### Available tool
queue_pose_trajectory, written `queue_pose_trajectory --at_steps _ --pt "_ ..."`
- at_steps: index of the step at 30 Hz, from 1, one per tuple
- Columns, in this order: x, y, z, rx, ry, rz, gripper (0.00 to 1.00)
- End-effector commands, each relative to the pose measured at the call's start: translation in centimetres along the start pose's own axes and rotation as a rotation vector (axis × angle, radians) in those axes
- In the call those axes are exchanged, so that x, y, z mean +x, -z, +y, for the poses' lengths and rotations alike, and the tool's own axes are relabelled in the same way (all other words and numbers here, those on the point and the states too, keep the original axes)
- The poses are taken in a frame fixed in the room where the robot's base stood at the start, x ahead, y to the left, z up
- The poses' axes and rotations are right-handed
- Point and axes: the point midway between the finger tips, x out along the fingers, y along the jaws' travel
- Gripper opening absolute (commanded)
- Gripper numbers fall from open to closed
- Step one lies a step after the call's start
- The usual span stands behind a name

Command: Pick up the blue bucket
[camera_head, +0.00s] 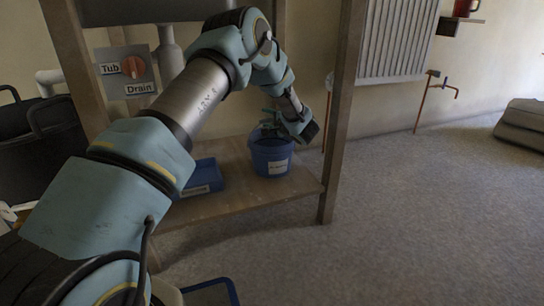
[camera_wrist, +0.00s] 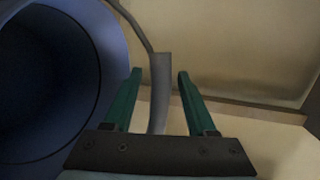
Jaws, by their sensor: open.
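The blue bucket (camera_head: 270,158) stands upright on the low wooden shelf and carries a white label. My gripper (camera_head: 271,121) is at its rim, reaching in from the upper right. In the wrist view the bucket's round opening (camera_wrist: 98,75) fills the left side, and its inside is dark. The two green fingers of my gripper (camera_wrist: 160,85) are open. The bucket's grey handle (camera_wrist: 160,85) runs between them, with a visible gap on both sides. In the head view my wrist hides part of the rim.
A blue labelled tray (camera_head: 205,177) sits left of the bucket on the wooden shelf (camera_head: 245,198). A wooden post (camera_head: 340,110) stands close to the right. A sign for tub and drain (camera_head: 125,72) is behind at left. Open floor (camera_head: 430,210) lies to the right.

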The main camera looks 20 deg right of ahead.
Motion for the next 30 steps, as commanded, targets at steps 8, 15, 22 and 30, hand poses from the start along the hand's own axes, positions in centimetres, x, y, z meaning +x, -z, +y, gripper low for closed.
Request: queue_pose_trajectory --at_steps 8,15,22,30 --pt "-0.03 -0.01 0.00 0.000 0.000 0.000 0.33" --pt "-0.03 -0.02 0.01 0.000 0.000 0.000 0.06" --pt "-0.03 -0.01 0.00 0.000 0.000 0.000 0.00" --pt "-0.03 -0.01 0.00 0.000 0.000 0.000 0.00"
